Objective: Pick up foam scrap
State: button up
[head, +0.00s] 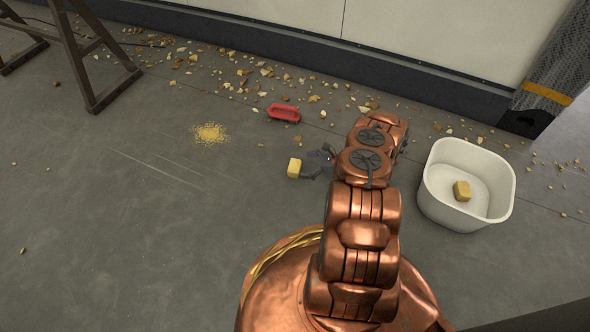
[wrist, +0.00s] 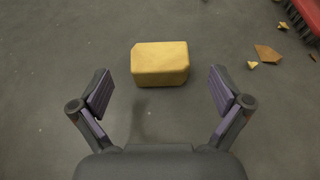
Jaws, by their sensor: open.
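A yellow foam scrap (head: 294,167) lies on the grey floor just left of my gripper (head: 317,165) in the head view. In the wrist view the foam scrap (wrist: 160,63) is a block with rounded edges, ahead of my gripper (wrist: 160,92) and centred between its two spread fingers. The fingers are open and empty, and they do not touch the block. My arm hides part of the gripper in the head view. A second yellow block (head: 462,191) lies inside a white tub (head: 432,200) at the right.
A red-handled brush (head: 284,112) lies behind the foam scrap; red also shows in the wrist view (wrist: 307,14). Several chips lie along the wall (head: 300,45). A pile of yellow crumbs (head: 209,133) and a wooden trestle (head: 75,45) are at left.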

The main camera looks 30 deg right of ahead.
aim_at(295, 165)
jog(key=shift+b+x, duration=1.6)
jog(key=shift+x, duration=1.05)
jog(key=c, duration=0.7)
